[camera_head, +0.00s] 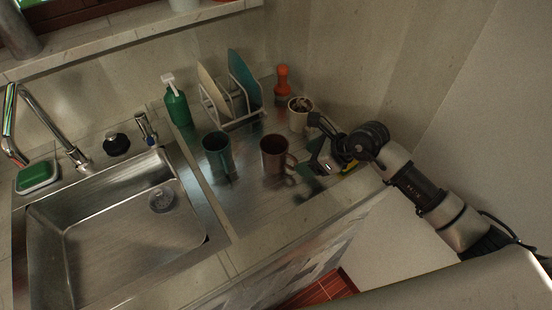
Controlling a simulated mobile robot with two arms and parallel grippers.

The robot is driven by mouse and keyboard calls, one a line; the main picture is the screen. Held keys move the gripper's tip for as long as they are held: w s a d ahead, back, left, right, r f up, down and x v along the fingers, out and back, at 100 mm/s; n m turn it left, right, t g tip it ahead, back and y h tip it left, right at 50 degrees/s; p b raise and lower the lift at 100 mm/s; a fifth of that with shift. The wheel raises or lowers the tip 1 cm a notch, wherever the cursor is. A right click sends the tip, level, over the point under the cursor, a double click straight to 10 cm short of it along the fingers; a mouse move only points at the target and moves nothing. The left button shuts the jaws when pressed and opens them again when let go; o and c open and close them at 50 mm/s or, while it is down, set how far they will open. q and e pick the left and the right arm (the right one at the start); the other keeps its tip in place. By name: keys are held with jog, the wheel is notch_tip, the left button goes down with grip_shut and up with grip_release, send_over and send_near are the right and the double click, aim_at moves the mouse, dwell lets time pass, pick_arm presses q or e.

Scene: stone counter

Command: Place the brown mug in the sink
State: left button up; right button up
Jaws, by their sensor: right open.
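The brown mug (274,153) stands upright on the metal drainboard, right of a teal mug. Its handle points right, toward my right gripper. My right gripper (306,172) is open and empty, close beside the mug's handle; I cannot tell whether a finger touches it. The steel sink (120,250) is at the left, with an empty basin and a round drain. My left gripper is out of view.
The teal mug (217,152) stands between the brown mug and the sink. A white cup (299,114), an orange bottle (282,80), a dish rack (229,104) and a green soap bottle (177,104) stand behind. A faucet (60,135) rises at the sink's back left.

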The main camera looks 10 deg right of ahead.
aim_at(285, 163)
jog(key=a, duration=0.1)
jog(key=w+a+f+b, duration=0.1)
jog(key=a+f, duration=0.1)
jog(key=shift+w+a+f+b, duration=0.25)
jog(key=shift+w+b, duration=0.1)
jog(key=shift+w+a+f, duration=0.2)
jog(key=shift+w, duration=0.05)
jog(key=shift+s+d+r, duration=0.1)
grip_shut()
